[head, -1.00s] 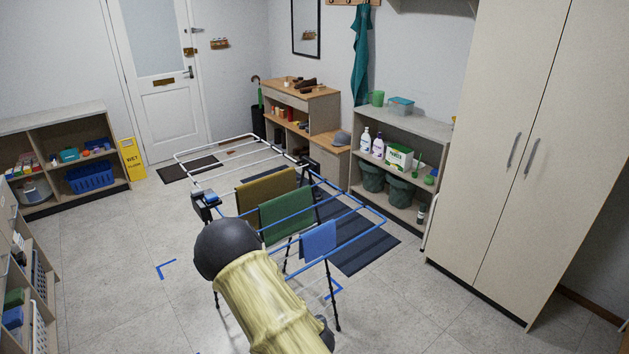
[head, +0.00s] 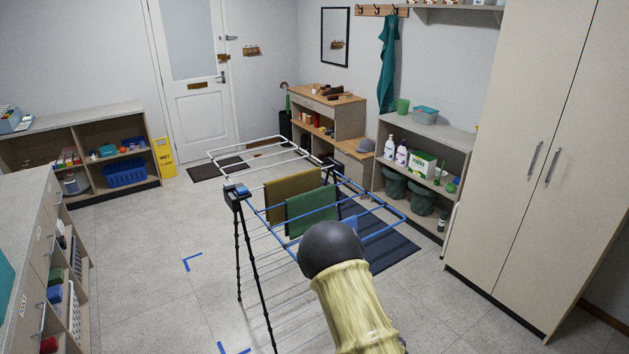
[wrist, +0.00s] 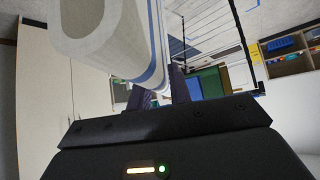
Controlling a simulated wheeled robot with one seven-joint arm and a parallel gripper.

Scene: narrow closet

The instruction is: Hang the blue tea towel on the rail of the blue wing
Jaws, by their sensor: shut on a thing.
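My gripper (wrist: 162,98) shows in the wrist view, shut on a white cloth with blue stripes (wrist: 110,35), seemingly the tea towel. The cloth hangs in a broad curved fold across the top of that view. My arm hides the gripper and the cloth in the head view. The drying rack's blue wing (head: 385,232) is the near, right-hand wing, with blue rails. A yellow-brown cloth (head: 291,193) and a green cloth (head: 311,210) hang on the rack. A small blue cloth (head: 349,222) shows beside my arm, mostly hidden.
The rack's white wing (head: 262,146) reaches toward the door. A tall cupboard (head: 530,170) stands at the right and a drawer unit (head: 35,240) at the near left. A striped mat (head: 392,252) lies under the rack. The floor left of the rack is clear apart from blue corner marks.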

